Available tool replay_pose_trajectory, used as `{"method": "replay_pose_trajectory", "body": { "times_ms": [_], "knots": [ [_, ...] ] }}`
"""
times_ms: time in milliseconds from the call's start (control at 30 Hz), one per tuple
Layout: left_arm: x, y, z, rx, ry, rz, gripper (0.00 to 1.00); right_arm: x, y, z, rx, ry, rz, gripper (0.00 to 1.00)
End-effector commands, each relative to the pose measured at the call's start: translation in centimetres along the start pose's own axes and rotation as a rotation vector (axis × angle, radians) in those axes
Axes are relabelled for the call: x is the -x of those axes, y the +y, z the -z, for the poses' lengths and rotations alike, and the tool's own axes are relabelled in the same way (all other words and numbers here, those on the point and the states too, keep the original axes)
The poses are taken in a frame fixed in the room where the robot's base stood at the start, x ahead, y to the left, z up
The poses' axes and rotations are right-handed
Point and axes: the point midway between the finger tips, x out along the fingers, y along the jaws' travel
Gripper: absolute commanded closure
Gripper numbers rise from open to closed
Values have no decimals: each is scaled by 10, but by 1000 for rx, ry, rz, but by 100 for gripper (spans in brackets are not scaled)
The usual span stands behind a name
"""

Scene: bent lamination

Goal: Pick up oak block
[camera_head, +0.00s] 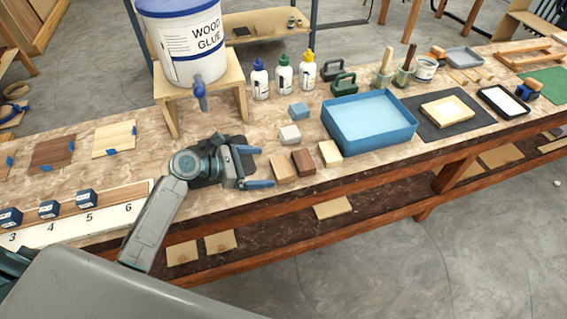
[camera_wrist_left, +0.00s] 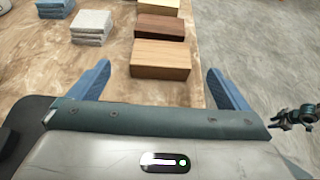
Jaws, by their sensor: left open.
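The oak block is the light tan-brown block (camera_head: 283,169) at the near end of a row of wooden blocks on the workbench. It also shows in the left wrist view (camera_wrist_left: 161,59), lying flat. My left gripper (camera_head: 260,167) is open and empty, just left of the oak block. In the left wrist view its blue fingers (camera_wrist_left: 158,76) stand apart, one on each side of the block's near end, with gaps on both sides. A dark jointed part (camera_wrist_left: 299,117) at the right edge there may be my right gripper; its jaws are unclear.
A dark brown block (camera_head: 303,162) and a pale block (camera_head: 330,153) follow the oak block. Grey-white pads (camera_head: 290,135) and blue pads (camera_head: 299,111) lie behind. A blue tray (camera_head: 368,122) stands to the right. The bench's front edge is close to the blocks.

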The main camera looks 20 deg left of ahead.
Motion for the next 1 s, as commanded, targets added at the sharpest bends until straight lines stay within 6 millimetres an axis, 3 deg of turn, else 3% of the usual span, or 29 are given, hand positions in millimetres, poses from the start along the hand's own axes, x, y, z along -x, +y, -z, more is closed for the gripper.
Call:
{"method": "replay_pose_trajectory", "body": {
  "times_ms": [100,233,433,600,767,1000],
  "knots": [
    [-17,0,-2,2,-3,-1,2,5,-1,-22,1,-27,1,64],
    [-29,0,-2,-2,-2,0,2,7,1,-32,2,-39,0,64],
    [-42,0,-3,0,-1,0,2,10,6,-16,3,-19,-6,64],
    [-67,-1,-4,0,-2,1,2,18,8,-2,3,-2,-7,64],
    [-82,0,-1,-3,0,0,2,20,8,-6,3,-7,-7,64],
    [-84,0,0,-4,1,-1,2,20,9,-15,4,-20,-8,64]
  ]
}}
